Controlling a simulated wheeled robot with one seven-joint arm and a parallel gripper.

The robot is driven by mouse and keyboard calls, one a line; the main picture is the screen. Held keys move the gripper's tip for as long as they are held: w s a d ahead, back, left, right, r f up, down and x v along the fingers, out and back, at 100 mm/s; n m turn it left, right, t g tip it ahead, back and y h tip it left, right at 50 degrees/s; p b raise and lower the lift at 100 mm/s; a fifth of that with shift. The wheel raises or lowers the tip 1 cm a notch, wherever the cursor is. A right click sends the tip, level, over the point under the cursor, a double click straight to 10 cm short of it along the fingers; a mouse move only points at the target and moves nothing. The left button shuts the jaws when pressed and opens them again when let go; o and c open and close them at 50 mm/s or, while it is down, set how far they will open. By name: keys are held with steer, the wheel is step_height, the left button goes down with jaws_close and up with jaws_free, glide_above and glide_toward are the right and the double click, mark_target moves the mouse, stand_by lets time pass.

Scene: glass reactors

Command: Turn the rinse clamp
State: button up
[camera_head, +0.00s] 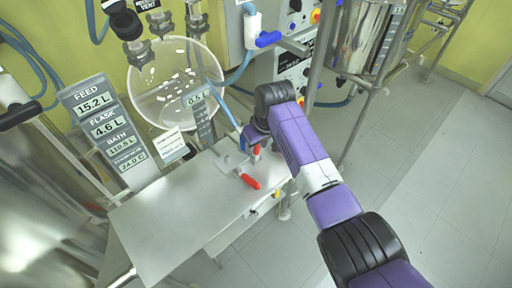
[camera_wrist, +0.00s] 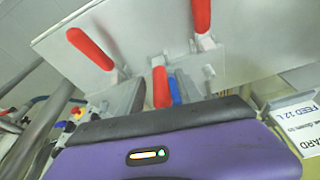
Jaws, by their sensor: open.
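Toggle clamps with red handles are mounted on the grey bench; I cannot tell which one is the rinse clamp. In the head view one red handle (camera_head: 250,181) lies tilted on the bench top and another red handle (camera_head: 257,151) shows just under my wrist. The wrist view shows three red handles: one at the top (camera_wrist: 201,15), one at the left (camera_wrist: 90,48) and one close in front of my gripper (camera_wrist: 160,88). My gripper (camera_wrist: 162,84) is open, with the nearest handle apparently around its finger gap; contact cannot be told. A blue part (camera_wrist: 175,88) is beside that handle.
The bench top (camera_head: 175,225) is bare toward the front left. A round glass vessel (camera_head: 176,85) with white pieces stands behind it, with a display panel (camera_head: 105,128) at left. A steel vessel (camera_head: 358,35) on a frame stands right. The floor at right is clear.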

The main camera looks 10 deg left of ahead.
steer(key=shift+v, duration=2.6)
